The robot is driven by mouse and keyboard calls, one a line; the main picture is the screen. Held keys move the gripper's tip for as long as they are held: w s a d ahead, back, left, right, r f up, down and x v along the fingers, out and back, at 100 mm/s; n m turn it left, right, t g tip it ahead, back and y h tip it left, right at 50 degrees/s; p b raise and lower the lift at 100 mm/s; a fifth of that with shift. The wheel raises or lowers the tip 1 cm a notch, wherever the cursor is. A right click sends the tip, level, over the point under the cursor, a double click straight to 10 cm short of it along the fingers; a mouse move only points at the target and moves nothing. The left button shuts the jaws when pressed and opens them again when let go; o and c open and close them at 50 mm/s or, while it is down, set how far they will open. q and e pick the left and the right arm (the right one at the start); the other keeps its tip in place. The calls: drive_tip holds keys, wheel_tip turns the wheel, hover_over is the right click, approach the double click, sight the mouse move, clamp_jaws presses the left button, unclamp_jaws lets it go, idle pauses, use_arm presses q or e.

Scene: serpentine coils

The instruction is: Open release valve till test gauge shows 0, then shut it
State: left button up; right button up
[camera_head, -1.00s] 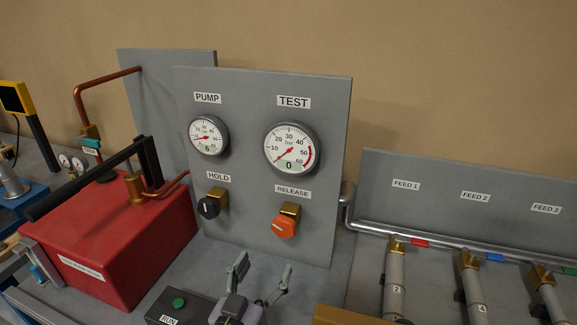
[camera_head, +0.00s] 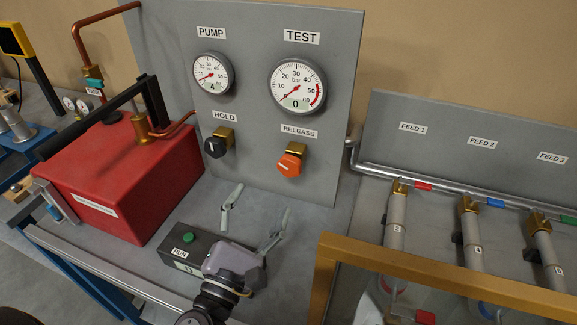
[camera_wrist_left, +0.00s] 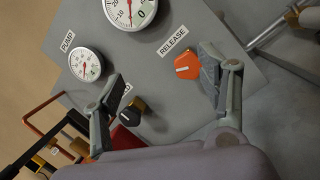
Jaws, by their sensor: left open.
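The TEST gauge (camera_head: 298,88) on the grey panel reads 0 on its digital figure, and its needle points to the low end. Below it, the orange RELEASE valve knob (camera_head: 289,165) sits on a brass fitting; I cannot tell whether it is open or shut. My left gripper (camera_head: 258,204) is open and empty, below and in front of the knob and apart from it in the head view. In the left wrist view, the orange knob (camera_wrist_left: 187,66) shows close beside one finger of the open gripper (camera_wrist_left: 160,70); contact is unclear. My right gripper is not in view.
The black HOLD knob (camera_head: 217,145) is left of RELEASE, under the PUMP gauge (camera_head: 212,74). A red tank (camera_head: 125,185) stands at left. A RUN button box (camera_head: 190,245) lies beneath my left gripper. A wooden frame (camera_head: 400,262) and feed pipes are at right.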

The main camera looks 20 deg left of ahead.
use_arm(q)
wheel_tip(320, 180, down, 4)
drive_tip(key=n+g, duration=0.2)
drive_tip(key=n, duration=0.5)
drive_tip(key=n+p, duration=0.1)
drive_tip(key=p, duration=0.4)
approach(288, 169)
drive_tip(key=w, duration=0.9)
drive_tip(key=shift+w+d+r, duration=0.1)
drive_tip(key=shift+d+r, duration=0.1)
drive_tip(key=shift+r, duration=0.1)
drive_tip(key=shift+w, duration=0.65)
drive_tip(key=shift+c, duration=0.2)
drive_tip(key=c, duration=1.1)
